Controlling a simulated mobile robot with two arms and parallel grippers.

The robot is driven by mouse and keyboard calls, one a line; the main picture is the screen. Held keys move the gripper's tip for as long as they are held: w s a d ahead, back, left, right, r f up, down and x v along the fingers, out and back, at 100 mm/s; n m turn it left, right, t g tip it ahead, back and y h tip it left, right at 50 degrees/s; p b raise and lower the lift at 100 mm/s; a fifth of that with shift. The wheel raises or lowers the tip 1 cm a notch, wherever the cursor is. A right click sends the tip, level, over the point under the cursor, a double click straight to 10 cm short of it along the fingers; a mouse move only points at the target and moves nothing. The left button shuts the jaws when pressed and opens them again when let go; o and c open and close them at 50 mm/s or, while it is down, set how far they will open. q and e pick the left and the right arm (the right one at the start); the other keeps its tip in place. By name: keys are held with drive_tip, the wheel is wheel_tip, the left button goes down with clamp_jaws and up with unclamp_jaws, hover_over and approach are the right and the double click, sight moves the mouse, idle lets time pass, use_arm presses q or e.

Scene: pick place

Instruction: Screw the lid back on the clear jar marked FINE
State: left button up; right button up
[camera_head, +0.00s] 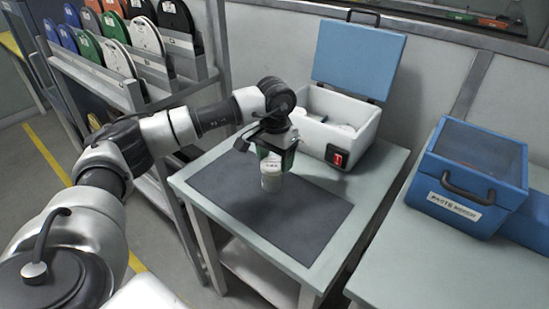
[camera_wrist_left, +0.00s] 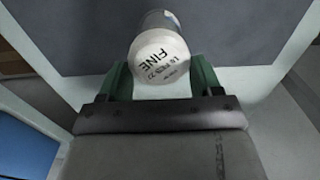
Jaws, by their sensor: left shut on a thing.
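The jar marked FINE (camera_head: 271,183) stands upright on the dark mat (camera_head: 310,215), below my left gripper (camera_head: 272,158). In the left wrist view its white, round end (camera_wrist_left: 158,62) faces the camera and carries the printed word FINE with smaller text. A greyish cylindrical side shows beyond it. The green fingers of my left gripper (camera_wrist_left: 162,82) are on both sides of it, shut on it. I cannot tell where lid and jar meet. No separate lid shows on the mat. My right gripper is not in view.
A white box with an open blue lid (camera_head: 338,122) and a red switch stands behind the mat. A blue case (camera_head: 468,175) with a handle sits on the right table. A rack of coloured discs (camera_head: 130,60) stands at left. The mat's front half is bare.

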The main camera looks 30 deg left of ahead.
use_arm(q)
drive_tip(key=shift+d+m, duration=0.1)
drive_tip(key=shift+m, duration=0.8)
drive_tip(key=o, duration=0.9)
drive_tip(key=shift+c, duration=1.4)
drive_tip(key=shift+r, duration=0.25)
drive_tip(key=shift+r+p, duration=0.6)
drive_tip(key=shift+r, duration=0.4)
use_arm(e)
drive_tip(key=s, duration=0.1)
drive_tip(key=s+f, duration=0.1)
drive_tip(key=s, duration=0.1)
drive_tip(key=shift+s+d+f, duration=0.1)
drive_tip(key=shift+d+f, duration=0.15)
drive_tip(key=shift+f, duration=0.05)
